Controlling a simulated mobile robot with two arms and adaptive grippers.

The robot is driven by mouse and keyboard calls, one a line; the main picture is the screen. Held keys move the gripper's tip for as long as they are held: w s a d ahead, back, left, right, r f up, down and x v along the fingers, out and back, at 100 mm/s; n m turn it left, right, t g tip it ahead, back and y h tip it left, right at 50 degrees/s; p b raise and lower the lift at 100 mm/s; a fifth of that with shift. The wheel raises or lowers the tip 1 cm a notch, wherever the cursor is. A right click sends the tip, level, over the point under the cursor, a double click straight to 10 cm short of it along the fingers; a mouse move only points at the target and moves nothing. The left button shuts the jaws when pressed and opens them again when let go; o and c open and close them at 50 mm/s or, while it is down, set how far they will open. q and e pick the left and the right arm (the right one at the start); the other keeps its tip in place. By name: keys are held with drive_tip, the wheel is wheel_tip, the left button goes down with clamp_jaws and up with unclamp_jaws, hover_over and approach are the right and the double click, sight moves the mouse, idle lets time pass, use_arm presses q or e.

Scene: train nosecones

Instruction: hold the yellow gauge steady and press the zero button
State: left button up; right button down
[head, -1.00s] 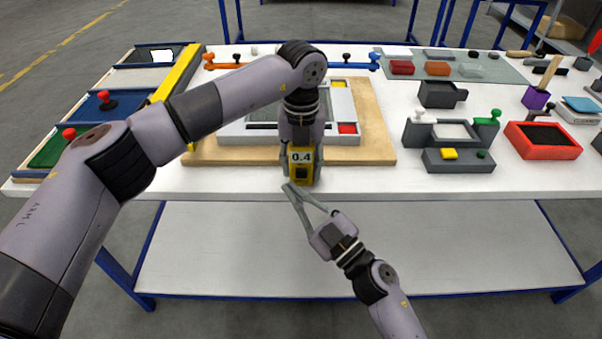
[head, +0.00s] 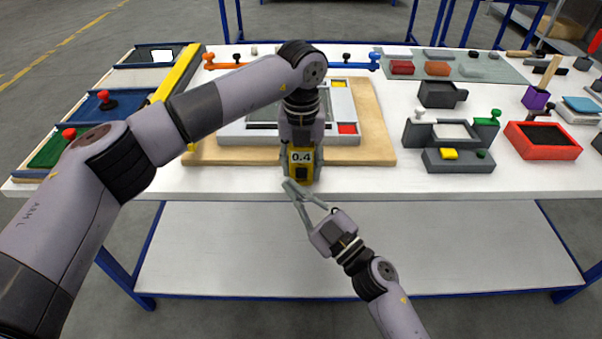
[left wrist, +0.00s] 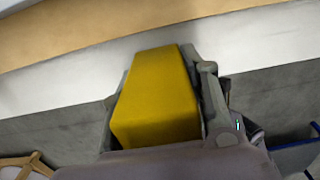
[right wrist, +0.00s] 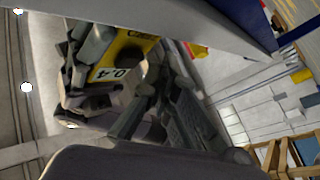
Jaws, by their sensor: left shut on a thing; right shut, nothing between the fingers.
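The yellow gauge (head: 301,170) has a display reading 0.4 and a dark area below it. It is at the front edge of the table, in the fingers of my left gripper (head: 301,174). In the left wrist view the yellow body (left wrist: 158,98) fills the space between the fingers. My right gripper (head: 292,186) is shut and empty, its fingertips just below and left of the gauge front. The right wrist view shows the gauge display (right wrist: 108,73) beyond the fingers. I cannot tell whether the right fingertips touch the gauge. The zero button is not clearly made out.
A wooden board (head: 380,150) with a grey framed tray lies behind the gauge. A grey fixture (head: 459,160) and a red tray (head: 543,152) stand to the right. Green and blue trays (head: 105,116) are at left. A lower shelf (head: 400,260) spans below the tabletop.

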drive_tip(key=shift+s, duration=1.1)
drive_tip(key=s, duration=0.5)
idle(0.6)
drive_tip(key=s+d+r+n+g+h, duration=0.1)
drive_tip(key=s+d+n, duration=0.3)
drive_tip(key=d+n, duration=0.5)
drive_tip(key=shift+s+r+n+g+h, duration=0.4)
drive_tip(key=shift+n+g, duration=0.5)
drive_tip(key=shift+n, duration=1)
drive_tip(key=shift+w+r, duration=0.1)
drive_tip(key=shift+w, duration=0.05)
